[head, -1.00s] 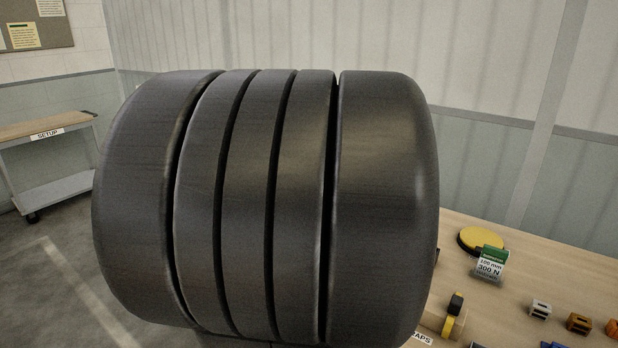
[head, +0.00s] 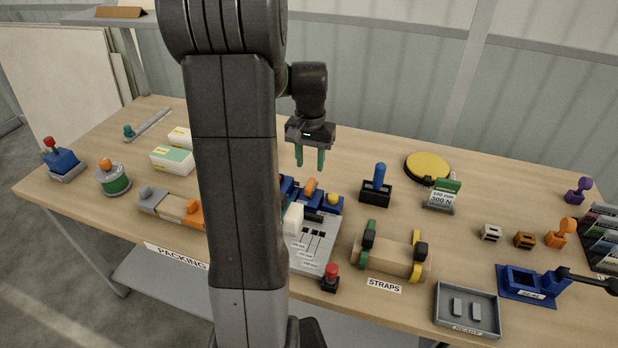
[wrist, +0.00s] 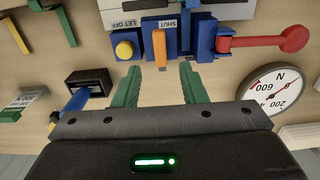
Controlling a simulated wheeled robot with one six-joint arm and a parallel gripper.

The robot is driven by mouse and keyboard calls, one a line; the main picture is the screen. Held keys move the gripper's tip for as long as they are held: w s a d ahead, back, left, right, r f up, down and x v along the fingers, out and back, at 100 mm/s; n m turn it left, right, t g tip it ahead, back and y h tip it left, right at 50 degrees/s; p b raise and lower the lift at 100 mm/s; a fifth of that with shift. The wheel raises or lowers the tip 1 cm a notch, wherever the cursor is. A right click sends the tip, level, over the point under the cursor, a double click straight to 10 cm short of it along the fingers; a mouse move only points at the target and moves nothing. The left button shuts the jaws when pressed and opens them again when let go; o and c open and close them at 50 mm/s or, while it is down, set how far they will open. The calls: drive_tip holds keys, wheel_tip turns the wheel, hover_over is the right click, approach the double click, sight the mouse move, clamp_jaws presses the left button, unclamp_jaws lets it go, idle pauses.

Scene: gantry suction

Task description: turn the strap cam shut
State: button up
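I cannot tell which cam is meant, or how far each is turned. The green strap (wrist: 66,25) and yellow strap (wrist: 18,37) show partly at the top left of the wrist view. My gripper (head: 310,160) is open and empty, behind and left of the straps, above the bench. In the wrist view, my open fingers (wrist: 160,82) point toward an orange lever (wrist: 159,47) beside a SHUT label.
A dial gauge (wrist: 272,90) shows right of my fingers.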

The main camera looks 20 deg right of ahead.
sight(310, 183)
wheel_tip(310, 183, down, 7)
idle(0.3)
clamp_jaws()
